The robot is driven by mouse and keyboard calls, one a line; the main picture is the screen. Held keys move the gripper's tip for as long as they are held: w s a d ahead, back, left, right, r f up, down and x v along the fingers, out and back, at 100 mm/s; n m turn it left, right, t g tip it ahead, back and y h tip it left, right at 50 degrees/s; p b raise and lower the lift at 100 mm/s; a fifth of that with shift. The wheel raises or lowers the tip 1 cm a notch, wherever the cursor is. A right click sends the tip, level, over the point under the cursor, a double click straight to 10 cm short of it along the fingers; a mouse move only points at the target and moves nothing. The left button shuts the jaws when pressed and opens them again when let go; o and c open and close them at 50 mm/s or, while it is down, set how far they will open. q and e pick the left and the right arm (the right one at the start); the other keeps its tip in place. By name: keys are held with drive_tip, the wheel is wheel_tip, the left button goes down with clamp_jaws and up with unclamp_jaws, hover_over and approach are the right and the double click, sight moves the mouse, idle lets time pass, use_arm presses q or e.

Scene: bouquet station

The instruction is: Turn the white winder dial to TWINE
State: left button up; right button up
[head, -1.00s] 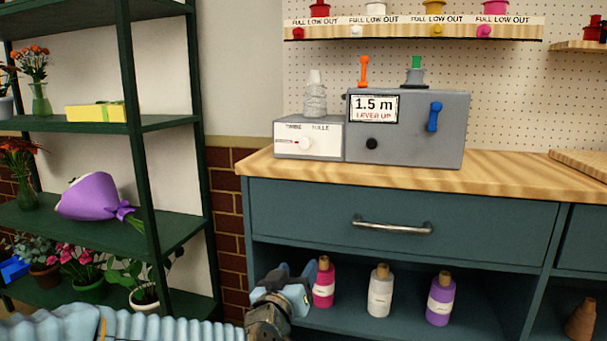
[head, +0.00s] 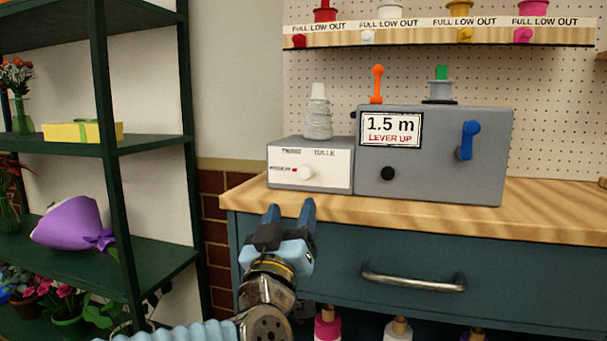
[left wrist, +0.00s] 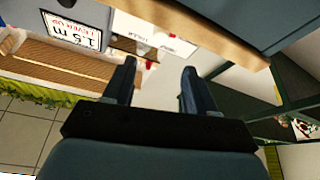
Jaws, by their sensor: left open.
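The white winder dial (head: 305,172) is a round knob on the white front panel of a small grey winder box (head: 338,172) on the bench. A red mark lies just left of the knob. Two small labels sit above it; the left seems to read TWINE and the right TULLE. My left gripper (head: 291,210) is open and empty, in front of and below the dial, its fingers pointing toward the box, apart from it. In the left wrist view, the open fingers (left wrist: 158,75) show with the white panel (left wrist: 152,36) beyond them. My right gripper is out of view.
A larger grey machine (head: 435,185) stands right of the box, with a 1.5 m LEVER UP display (head: 391,130) and a blue lever (head: 467,140). A grey spool (head: 318,115) stands on the box. The bench edge (head: 400,222) and drawer handle (head: 413,281) lie below.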

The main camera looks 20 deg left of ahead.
sight(303, 172)
use_arm(q)
drive_tip(key=p+x, duration=0.2)
drive_tip(key=x, duration=0.9)
drive_tip(key=shift+w, duration=0.15)
clamp_jaws()
